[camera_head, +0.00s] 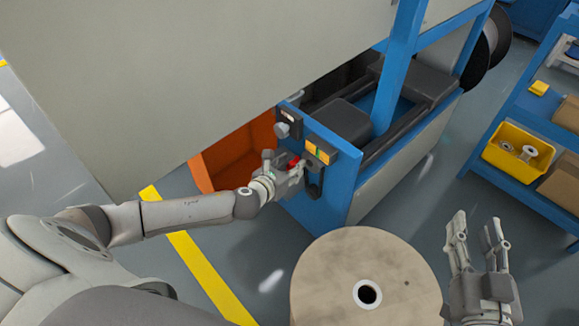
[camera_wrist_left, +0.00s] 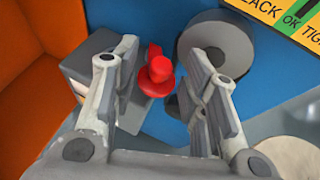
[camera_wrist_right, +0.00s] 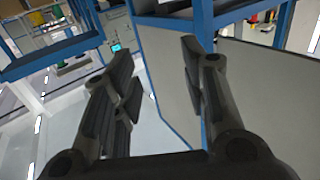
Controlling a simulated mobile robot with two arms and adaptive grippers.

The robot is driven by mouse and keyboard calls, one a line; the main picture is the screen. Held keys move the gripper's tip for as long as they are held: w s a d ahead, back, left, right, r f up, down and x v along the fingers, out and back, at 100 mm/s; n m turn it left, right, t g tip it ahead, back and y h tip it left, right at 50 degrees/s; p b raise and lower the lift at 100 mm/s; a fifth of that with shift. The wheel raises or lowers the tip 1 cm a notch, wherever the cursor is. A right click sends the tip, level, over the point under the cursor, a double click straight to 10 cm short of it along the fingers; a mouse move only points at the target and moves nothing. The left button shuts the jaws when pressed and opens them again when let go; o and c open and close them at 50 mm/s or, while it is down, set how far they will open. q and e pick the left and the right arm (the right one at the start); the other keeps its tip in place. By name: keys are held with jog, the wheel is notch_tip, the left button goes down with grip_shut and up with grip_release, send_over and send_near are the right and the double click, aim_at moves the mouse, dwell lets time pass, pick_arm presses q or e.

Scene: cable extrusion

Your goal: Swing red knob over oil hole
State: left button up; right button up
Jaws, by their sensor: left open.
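The red knob (camera_wrist_left: 158,78) is on the blue machine face, between the open fingers of my left gripper (camera_wrist_left: 165,98) in the left wrist view. The fingers seem apart from it. In the head view my left gripper (camera_head: 292,170) is at the blue panel, and a bit of the red knob (camera_head: 294,163) shows beside it. A grey box (camera_wrist_left: 92,82) is left of the knob and a grey round part (camera_wrist_left: 215,52) is to its right. I cannot make out the oil hole. My right gripper (camera_head: 474,243) is open and empty, right of the wooden spool.
A wooden cable spool (camera_head: 330,270) stands in front of the machine. An orange bin (camera_head: 235,155) is left of the panel. A yellow label plate (camera_head: 318,149) is above my left gripper. A blue shelf (camera_head: 520,195) with a yellow bin (camera_head: 512,172) stands at right.

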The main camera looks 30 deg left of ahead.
pick_arm(q)
jog(key=c, duration=0.7)
jog(key=shift+a+r+m+h, duration=0.1)
jog(key=shift+a+m+h, duration=0.2)
jog(key=shift+h, duration=0.1)
jog(key=shift+a+m+h, duration=0.25)
jog(key=shift+m+h, duration=0.25)
jog(key=shift+h, duration=0.1)
jog(key=shift+a+m+h, duration=0.15)
jog(key=shift+m+h, duration=0.15)
jog(key=m+h+b, duration=0.1)
jog(key=a+m+h+b, duration=0.1)
jog(key=shift+w+g+h, duration=0.15)
jog(key=shift+g+h, duration=0.15)
jog(key=shift+g, duration=0.1)
jog(key=shift+r, duration=0.1)
pick_arm(e)
notch_tip(320, 180, up, 7)
jog(key=s+t+y, duration=0.1)
jog(key=t, duration=0.3)
jog(key=shift+a+y, duration=0.4)
